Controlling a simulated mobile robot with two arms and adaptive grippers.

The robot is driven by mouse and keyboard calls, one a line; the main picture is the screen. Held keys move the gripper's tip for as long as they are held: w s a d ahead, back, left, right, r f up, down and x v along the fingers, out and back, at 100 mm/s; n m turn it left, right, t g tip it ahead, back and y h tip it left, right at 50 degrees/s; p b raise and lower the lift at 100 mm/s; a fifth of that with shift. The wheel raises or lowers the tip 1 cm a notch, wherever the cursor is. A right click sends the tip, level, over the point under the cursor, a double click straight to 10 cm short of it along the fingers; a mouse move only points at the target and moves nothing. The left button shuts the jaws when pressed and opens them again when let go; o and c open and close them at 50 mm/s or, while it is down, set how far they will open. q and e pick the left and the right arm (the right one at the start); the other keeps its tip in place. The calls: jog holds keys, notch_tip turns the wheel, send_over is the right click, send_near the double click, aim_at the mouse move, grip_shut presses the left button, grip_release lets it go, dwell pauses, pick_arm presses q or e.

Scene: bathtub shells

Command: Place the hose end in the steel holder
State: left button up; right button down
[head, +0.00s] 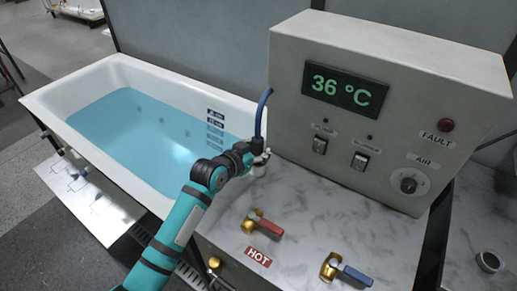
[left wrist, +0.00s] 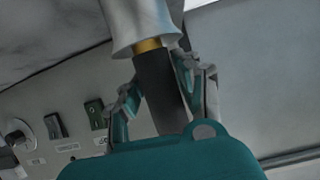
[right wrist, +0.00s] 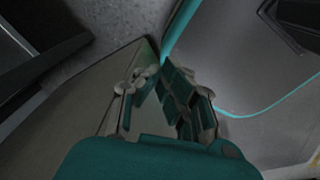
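The blue hose (head: 263,112) hangs down beside the control box to a dark hose end, which shows large in the left wrist view (left wrist: 163,88) with a brass band. The pale steel holder (head: 261,168) stands on the marble top. In the left wrist view the holder (left wrist: 140,22) has a flared rim that hides the tip beyond the brass band, so depth of entry cannot be told. My left gripper (head: 254,151) has its fingers on both sides of the dark hose end, seemingly touching it. My right gripper (right wrist: 160,70) appears shut and empty, away from these things.
The water-filled bathtub (head: 75,85) is to the left. The control box (head: 385,105) stands close behind and right of the holder. A red-handled valve (head: 262,224) and a blue-handled valve (head: 345,270) stick up in front. A small cup (head: 489,261) is far right.

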pick_arm(q)
jog(key=o, duration=0.3)
jog(key=shift+r, duration=0.15)
jog(key=b+v, duration=0.1)
jog(key=v, duration=1.1)
